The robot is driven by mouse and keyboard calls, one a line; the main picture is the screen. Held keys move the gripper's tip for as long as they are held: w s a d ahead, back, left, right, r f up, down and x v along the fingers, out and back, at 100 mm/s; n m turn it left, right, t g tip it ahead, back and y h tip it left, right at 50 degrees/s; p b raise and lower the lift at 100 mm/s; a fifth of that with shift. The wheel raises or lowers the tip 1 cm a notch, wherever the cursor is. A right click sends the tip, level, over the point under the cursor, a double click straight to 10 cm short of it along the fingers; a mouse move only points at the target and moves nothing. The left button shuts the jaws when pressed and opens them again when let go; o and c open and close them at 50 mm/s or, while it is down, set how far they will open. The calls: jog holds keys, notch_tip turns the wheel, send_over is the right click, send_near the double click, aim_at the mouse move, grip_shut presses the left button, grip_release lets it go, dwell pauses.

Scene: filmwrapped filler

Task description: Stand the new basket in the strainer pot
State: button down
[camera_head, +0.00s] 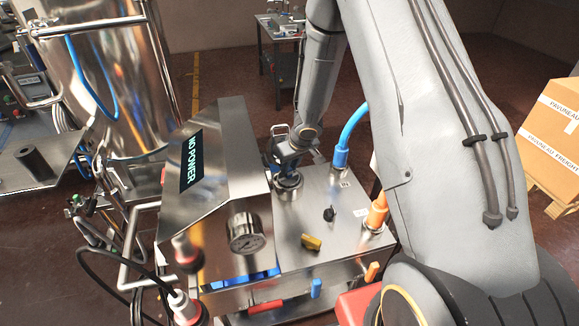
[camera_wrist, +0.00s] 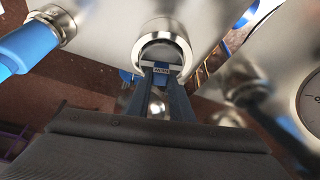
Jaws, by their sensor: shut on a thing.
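The strainer pot (camera_head: 289,189) is a round steel collar on the machine's top plate; its shiny rim (camera_wrist: 183,28) also shows at the upper middle of the wrist view. My gripper (camera_head: 287,173) is over the pot, pointing down at it. In the wrist view its two dark blue fingers (camera_wrist: 163,76) reach the near side of the opening and are shut on a small pale labelled piece, seemingly the top of the new basket (camera_wrist: 163,69). The rest of the basket is hidden, so its depth in the pot and its tilt cannot be told.
On the machine top are a blue hose fitting (camera_head: 341,155), an orange fitting (camera_head: 377,211), a black knob (camera_head: 329,213), a yellow knob (camera_head: 311,243) and a gauge (camera_head: 245,235). The sloped "NO POWER" panel (camera_head: 192,160) stands left of the pot.

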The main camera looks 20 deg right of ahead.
jog(key=shift+f+b, duration=0.75)
jog(key=shift+b, duration=0.15)
jog(key=c, duration=1.5)
grip_release()
jog(key=shift+p+v, duration=2.1)
jog(key=shift+v, duration=1.85)
notch_tip(320, 180, up, 4)
jog(key=h+b, duration=0.1)
send_over(294, 183)
jog(key=s+d, duration=0.2)
jog(key=s+d+r+m+h+b, duration=0.1)
jog(key=s+r+m+h+b, duration=0.1)
jog(key=s+r, duration=0.4)
jog(key=s+a+g, duration=0.1)
jog(key=s, duration=0.4)
jog(key=s+a+g+y+b, duration=0.1)
jog(key=s, duration=0.4)
jog(key=s+a+r+m+g+b, duration=0.1)
jog(key=s+a, duration=0.1)
jog(key=s, duration=0.4)
jog(key=shift+y, duration=0.4)
